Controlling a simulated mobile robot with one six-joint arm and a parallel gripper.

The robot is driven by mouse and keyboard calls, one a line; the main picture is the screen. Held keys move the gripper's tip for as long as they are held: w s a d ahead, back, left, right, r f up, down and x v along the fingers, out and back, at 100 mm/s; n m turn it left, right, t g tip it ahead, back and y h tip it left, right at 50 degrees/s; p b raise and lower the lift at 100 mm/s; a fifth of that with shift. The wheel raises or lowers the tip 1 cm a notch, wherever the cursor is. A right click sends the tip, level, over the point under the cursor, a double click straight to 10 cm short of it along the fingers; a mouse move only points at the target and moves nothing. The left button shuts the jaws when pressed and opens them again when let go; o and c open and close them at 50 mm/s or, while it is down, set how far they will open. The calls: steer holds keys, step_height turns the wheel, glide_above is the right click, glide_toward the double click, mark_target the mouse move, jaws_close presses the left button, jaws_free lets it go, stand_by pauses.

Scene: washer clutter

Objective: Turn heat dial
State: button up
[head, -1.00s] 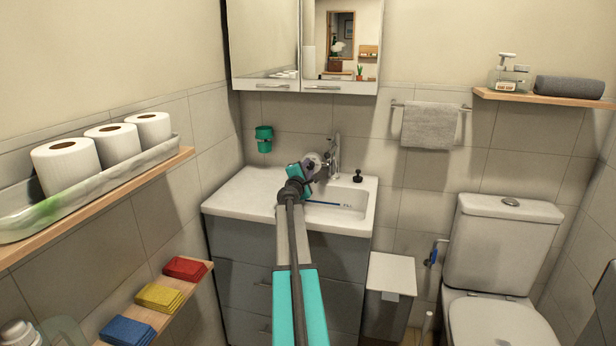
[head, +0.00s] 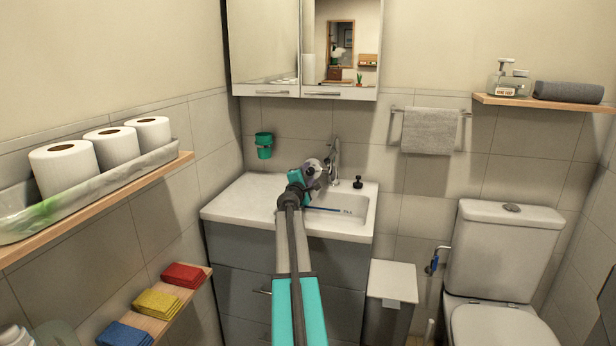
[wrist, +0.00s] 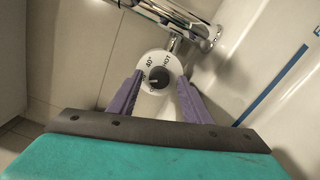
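The heat dial (wrist: 142,65) is a white ring marked "40°" and "HOT" with a dark round centre, below the chrome tap (wrist: 180,22) in the wrist view. My gripper (wrist: 158,82) is open, with one purple finger at each side of the dial's lower part. The fingertips are close to the dial's rim; I cannot tell whether they touch it. In the head view, my gripper (head: 313,176) is over the sink, in front of the tap (head: 335,155), and the dial's markings cannot be made out there.
The white sink (head: 348,203) has a dark stopper (head: 357,182) on its rim and a blue stick-like thing (head: 325,209) in the basin. A green cup (head: 264,146) hangs on the wall. Shelves (head: 100,210) run along the left wall; the toilet (head: 505,250) stands at right.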

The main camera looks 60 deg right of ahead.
steer(key=shift+a, duration=0.1)
steer(key=v, duration=0.7)
steer(key=shift+a, duration=0.15)
stand_by(0.5)
steer(key=shift+r, duration=0.15)
stand_by(0.3)
